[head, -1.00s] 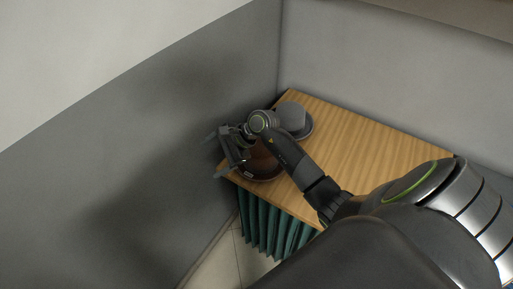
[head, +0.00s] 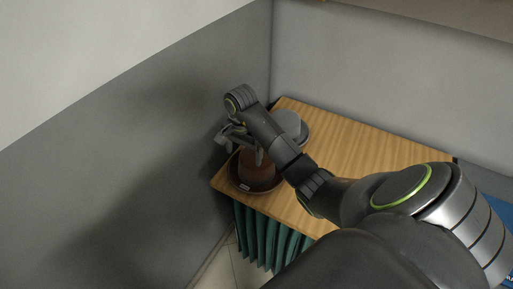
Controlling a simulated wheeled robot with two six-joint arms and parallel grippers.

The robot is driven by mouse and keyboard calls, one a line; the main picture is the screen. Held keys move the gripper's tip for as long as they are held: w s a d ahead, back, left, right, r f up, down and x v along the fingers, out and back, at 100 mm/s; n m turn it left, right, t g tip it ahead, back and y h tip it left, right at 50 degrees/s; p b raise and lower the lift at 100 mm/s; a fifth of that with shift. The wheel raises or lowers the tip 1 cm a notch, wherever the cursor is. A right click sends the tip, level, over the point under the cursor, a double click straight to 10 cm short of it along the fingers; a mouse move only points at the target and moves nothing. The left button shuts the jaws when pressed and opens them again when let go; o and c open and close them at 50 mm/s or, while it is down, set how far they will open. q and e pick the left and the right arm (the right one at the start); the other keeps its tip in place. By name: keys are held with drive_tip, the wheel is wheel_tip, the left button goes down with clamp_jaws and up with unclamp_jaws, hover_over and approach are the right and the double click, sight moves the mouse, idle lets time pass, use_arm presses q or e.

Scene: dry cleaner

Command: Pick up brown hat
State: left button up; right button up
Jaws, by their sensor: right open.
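The brown hat (head: 256,172) rests on the wooden table near its left front corner, brim down and crown up. My right gripper (head: 232,148) is open, above the back left side of the hat, with its fingers pointing down. It overlaps the hat's far edge in the picture, and I cannot tell whether it touches it. My right forearm passes over the hat's right side and hides part of it. My left gripper is not in view.
A grey hat (head: 291,127) lies behind the brown hat, partly covered by my arm. The wooden table (head: 350,140) is bare to the right. Grey walls (head: 170,110) stand close at the left and back. A green pleated cloth (head: 262,235) hangs below the table's front edge.

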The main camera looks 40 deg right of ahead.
sight(246, 169)
wheel_tip(246, 169, down, 9)
drive_tip(key=b, duration=0.8)
drive_tip(key=shift+d+f, duration=0.1)
drive_tip(key=shift+f, duration=0.1)
drive_tip(key=shift+d+f+b, duration=0.15)
drive_tip(key=shift+f+b, duration=0.4)
drive_tip(key=shift+b, duration=0.05)
drive_tip(key=shift+d+f+p, duration=0.1)
drive_tip(key=shift+f+p, duration=0.75)
drive_tip(key=shift+f, duration=0.65)
drive_tip(key=c, duration=1.7)
wheel_tip(246, 169, up, 6)
drive_tip(key=shift+f, duration=0.15)
wheel_tip(246, 169, up, 2)
drive_tip(key=p, duration=0.2)
drive_tip(key=shift+r+p, duration=0.2)
drive_tip(key=shift+p, duration=0.15)
drive_tip(key=shift+r+p, duration=1)
drive_tip(key=shift+p, duration=0.05)
